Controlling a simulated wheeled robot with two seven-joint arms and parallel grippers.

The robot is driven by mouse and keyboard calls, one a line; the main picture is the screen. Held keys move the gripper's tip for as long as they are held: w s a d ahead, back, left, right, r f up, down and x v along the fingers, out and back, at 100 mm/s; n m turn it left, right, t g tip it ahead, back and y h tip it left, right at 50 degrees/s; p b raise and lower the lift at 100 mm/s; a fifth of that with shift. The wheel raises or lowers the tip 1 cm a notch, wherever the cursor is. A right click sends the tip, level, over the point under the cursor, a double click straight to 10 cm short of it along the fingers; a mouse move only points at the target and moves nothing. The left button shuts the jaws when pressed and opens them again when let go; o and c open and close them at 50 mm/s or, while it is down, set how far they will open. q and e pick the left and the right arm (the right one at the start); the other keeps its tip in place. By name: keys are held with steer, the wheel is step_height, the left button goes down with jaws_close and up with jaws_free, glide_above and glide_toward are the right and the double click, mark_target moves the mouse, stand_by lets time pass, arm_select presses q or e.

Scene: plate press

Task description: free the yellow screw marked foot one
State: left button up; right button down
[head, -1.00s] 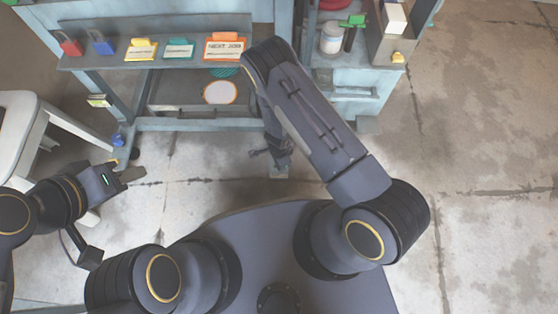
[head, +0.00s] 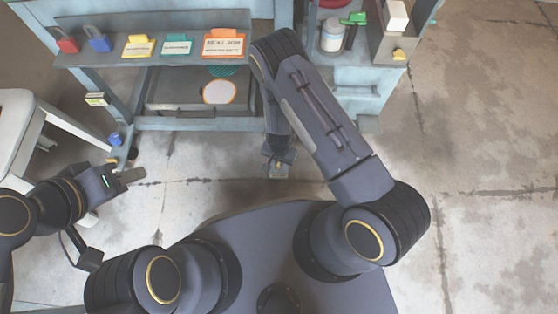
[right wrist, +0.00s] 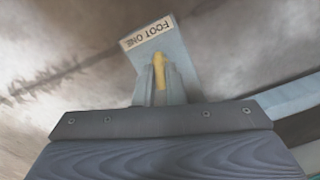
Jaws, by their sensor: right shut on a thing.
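The yellow screw (right wrist: 160,72) stands on a pale blue-grey foot plate (right wrist: 180,45) with a white label reading FOOT ONE, in the right wrist view. My right gripper (right wrist: 160,88) is shut on the screw, with a finger on each side of it. In the head view the right gripper (head: 279,160) is low over the foot plate (head: 278,174), and the screw is hidden there. My left gripper (head: 134,176) is at the left, away from the screw; its finger gap cannot be made out.
A blue bench shelf (head: 190,52) carries a red padlock (head: 68,45), a blue padlock (head: 99,44) and coloured tags. A white stool (head: 15,120) stands at the left. The concrete floor (head: 480,150) at the right is clear.

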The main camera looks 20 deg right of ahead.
steer(key=shift+n, duration=2)
steer(key=c, duration=1.5)
jaws_free()
step_height(320, 180, up, 7)
steer(key=p, duration=0.2)
steer(key=shift+f+p, duration=0.1)
steer(key=shift+p, duration=0.2)
steer(key=shift+r, duration=0.5)
